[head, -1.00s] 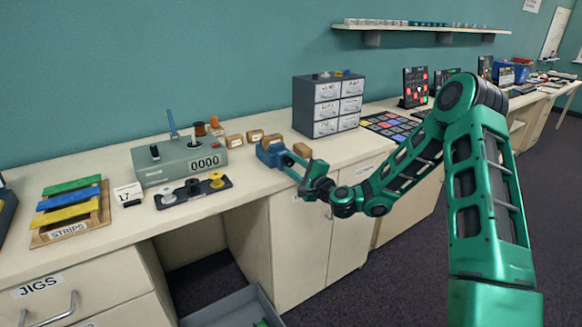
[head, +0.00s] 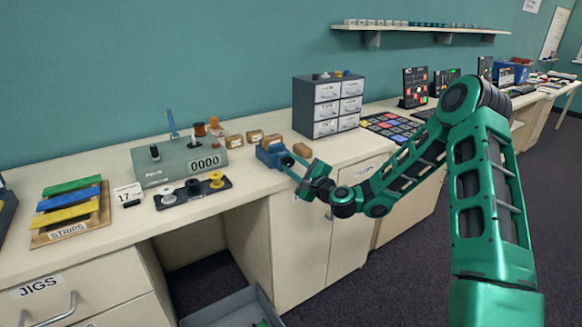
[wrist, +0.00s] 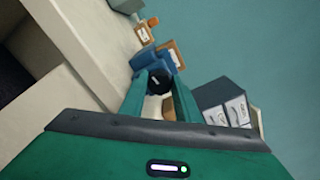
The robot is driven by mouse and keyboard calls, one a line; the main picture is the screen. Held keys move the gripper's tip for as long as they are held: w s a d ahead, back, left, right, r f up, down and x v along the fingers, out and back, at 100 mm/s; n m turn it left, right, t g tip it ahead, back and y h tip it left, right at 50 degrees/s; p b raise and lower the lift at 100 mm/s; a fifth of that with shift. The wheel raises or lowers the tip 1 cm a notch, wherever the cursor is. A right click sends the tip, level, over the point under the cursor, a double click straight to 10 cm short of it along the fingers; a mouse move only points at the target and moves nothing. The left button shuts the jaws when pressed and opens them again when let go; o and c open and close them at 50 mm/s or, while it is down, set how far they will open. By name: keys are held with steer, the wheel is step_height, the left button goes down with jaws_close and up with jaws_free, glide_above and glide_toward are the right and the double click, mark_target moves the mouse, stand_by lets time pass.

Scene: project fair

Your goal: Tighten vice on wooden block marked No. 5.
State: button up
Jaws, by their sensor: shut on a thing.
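The blue vice (head: 270,154) stands at the bench's front edge in the head view, and its blue body (wrist: 147,60) also shows in the wrist view. My gripper (head: 289,165) reaches it from the front right. In the wrist view my gripper (wrist: 158,86) is shut on the vice's dark round handle (wrist: 158,81). A labelled wooden block (head: 272,140) is at the vice's back side; it also shows in the wrist view (wrist: 174,53). Its number is too small to read, and I cannot tell how tightly the jaws meet it.
More wooden blocks (head: 234,140) stand left of the vice, and one block (head: 302,149) lies to its right. A grey drawer cabinet (head: 328,103) stands behind. A counter machine (head: 180,160) and a rack of spools (head: 193,192) are left.

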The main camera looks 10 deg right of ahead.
steer(key=o, duration=1)
steer(key=shift+d+f, duration=0.15)
steer(key=shift+f, duration=0.1)
steer(key=shift+o, duration=0.2)
steer(key=shift+r, duration=0.15)
steer(key=v, duration=1)
steer(key=shift+s, duration=0.35)
